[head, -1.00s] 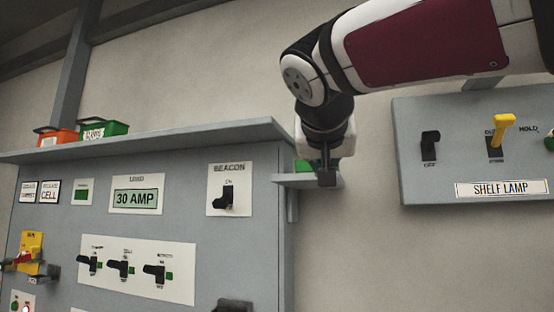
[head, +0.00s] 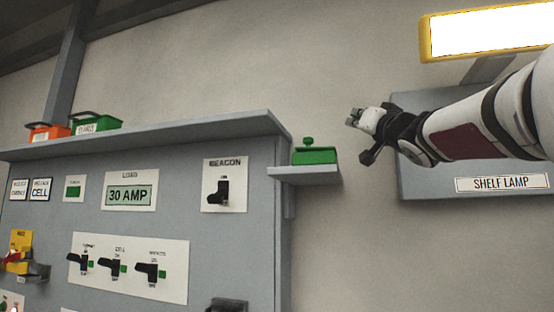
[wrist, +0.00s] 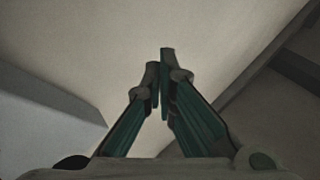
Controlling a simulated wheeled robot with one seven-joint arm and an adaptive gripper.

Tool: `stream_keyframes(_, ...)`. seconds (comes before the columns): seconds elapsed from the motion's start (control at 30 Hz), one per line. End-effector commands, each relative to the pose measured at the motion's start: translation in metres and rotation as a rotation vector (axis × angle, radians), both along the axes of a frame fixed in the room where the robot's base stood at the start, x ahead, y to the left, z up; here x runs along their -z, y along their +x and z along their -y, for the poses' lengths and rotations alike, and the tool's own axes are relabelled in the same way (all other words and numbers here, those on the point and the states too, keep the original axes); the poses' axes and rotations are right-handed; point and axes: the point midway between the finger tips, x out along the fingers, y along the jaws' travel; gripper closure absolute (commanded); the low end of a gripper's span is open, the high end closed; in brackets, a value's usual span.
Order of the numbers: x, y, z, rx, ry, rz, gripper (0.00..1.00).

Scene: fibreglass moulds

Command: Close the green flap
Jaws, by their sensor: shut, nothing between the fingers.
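A green box-like piece (head: 315,156) with a knob on top sits on a small grey ledge (head: 305,175) at the right end of the panel. It looks shut, but I cannot tell whether it is the green flap. My gripper (head: 354,117) is up and to the right of it, clear of it, in front of the wall. In the wrist view, my gripper's fingers (wrist: 160,65) meet at the tips with nothing between them, pointing at bare wall or ceiling.
A grey switch panel (head: 240,262) fills the left, with an orange bin (head: 48,133) and a green bin (head: 96,124) on its top shelf. A lit lamp (head: 490,33) hangs above the "SHELF LAMP" panel (head: 420,184), partly behind my arm.

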Motion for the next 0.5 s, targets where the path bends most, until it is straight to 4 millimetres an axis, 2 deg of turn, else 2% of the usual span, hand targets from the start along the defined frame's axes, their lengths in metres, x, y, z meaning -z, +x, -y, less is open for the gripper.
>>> stream_keyframes(0.1,-0.017,0.004,0.004,-0.111,-0.016,0.099,1.00)
stream_keyframes(0.27,-0.028,0.000,0.001,-0.291,-0.060,0.191,1.00)
stream_keyframes(0.4,-0.023,-0.007,-0.001,-0.463,-0.116,0.224,1.00)
stream_keyframes(0.5,-0.011,-0.014,-0.003,-0.591,-0.161,0.218,1.00)
